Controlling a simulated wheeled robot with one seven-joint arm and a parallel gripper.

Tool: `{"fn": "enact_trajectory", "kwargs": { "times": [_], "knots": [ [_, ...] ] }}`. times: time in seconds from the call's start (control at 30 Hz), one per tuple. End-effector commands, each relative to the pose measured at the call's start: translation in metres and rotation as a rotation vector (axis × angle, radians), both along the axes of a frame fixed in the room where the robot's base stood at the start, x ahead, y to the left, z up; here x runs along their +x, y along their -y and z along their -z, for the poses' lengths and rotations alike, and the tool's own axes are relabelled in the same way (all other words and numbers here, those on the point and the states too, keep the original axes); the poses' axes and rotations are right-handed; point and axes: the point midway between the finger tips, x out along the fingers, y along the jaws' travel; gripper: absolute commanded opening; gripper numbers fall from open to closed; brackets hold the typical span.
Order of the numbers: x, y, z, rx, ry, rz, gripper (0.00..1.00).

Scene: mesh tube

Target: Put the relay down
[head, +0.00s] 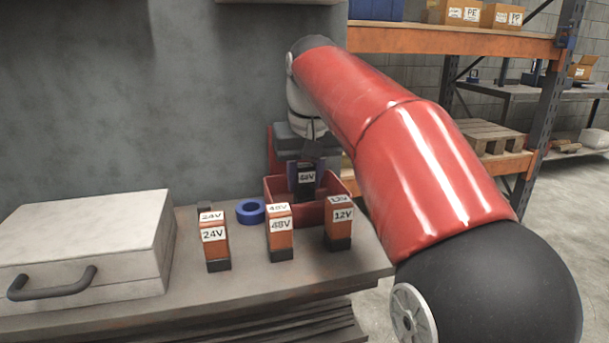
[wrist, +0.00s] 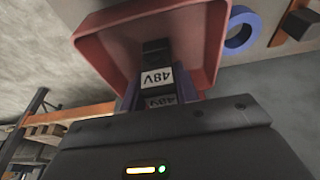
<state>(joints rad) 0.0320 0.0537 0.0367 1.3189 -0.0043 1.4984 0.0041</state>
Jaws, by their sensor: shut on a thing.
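My gripper (head: 306,172) is shut on a dark relay (head: 307,187) with a white 48V label. In the wrist view my gripper (wrist: 158,88) has one finger on each side of the relay (wrist: 155,78), whose label reads upside down. The relay is within the outline of a red open bin (head: 277,188) on the bench; the bin (wrist: 100,55) surrounds it in the wrist view too. The relay looks upright. I cannot tell whether its base touches the bin floor.
Three orange relays stand on the bench (head: 185,290): 24V (head: 217,250), 48V (head: 281,240) and 12V (head: 340,228). A blue ring (head: 251,211) lies behind them. A grey case (head: 90,245) fills the left. A wall is behind; a shelf rack (head: 450,42) is right.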

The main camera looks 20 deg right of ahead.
Motion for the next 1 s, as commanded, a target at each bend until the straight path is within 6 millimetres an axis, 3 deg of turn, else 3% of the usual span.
{"fn": "enact_trajectory", "kwargs": {
  "times": [0.03, 0.2, 0.57, 0.77, 0.83, 1.0],
  "knots": [
    [0.0, 0.0, 0.001, 0.0, 0.0, 0.0, 0.33],
    [0.0, 0.0, 0.001, 0.0, 0.0, 0.0, 0.52],
    [-0.001, 0.0, -0.006, 0.0, 0.001, 0.0, 0.52],
    [-0.009, 0.0, -0.039, 0.0, 0.004, 0.0, 0.52],
    [-0.013, 0.0, -0.054, 0.0, 0.004, 0.0, 0.52],
    [-0.052, 0.0, -0.049, 0.0, 0.003, 0.0, 0.52]
  ]
}}
